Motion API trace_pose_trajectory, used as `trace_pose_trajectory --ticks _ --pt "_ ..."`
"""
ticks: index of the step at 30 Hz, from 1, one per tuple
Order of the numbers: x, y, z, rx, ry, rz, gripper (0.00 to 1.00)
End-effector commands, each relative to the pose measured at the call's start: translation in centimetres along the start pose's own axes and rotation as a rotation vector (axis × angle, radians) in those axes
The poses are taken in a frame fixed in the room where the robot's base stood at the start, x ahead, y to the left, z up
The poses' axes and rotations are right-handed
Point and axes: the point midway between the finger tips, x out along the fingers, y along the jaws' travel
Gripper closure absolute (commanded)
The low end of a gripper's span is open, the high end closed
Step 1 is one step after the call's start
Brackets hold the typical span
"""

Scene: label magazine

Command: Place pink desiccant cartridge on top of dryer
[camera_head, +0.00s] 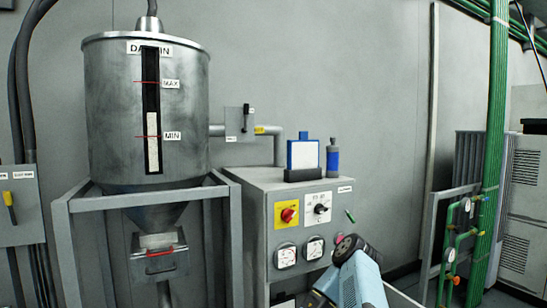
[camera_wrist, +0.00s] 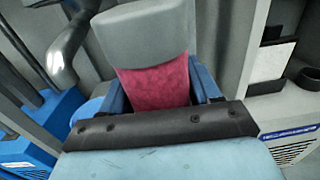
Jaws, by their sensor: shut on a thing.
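In the wrist view my gripper (camera_wrist: 157,88) is shut on the pink desiccant cartridge (camera_wrist: 155,82), which has a pink body and a grey end. Its blue fingers sit on either side of the pink part, and the lower end is hidden by the dark bar of my gripper. In the head view the dryer appears to be the grey cabinet (camera_head: 254,262) with red and black knobs and gauges. My light blue arm (camera_head: 362,282) is low, in front of the cabinet's right side.
The top's front left looks clear. A metal hopper (camera_head: 110,120) stands left, with a pipe (camera_head: 278,150) behind. Green pipes (camera_head: 490,150) stand right.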

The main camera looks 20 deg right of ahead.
Motion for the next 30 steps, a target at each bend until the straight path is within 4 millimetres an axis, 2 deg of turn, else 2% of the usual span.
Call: trace_pose_trajectory --ticks 7,19,25,30 --pt "-0.2 0.8 -0.6 -0.004 0.014 0.016 0.87" --pt "-0.2 0.6 -0.5 -0.004 0.013 0.011 0.87" --pt "0.0 0.4 0.1 -0.003 -0.003 0.007 0.87" --pt "0.2 -0.5 2.1 -0.001 -0.004 0.012 0.87"
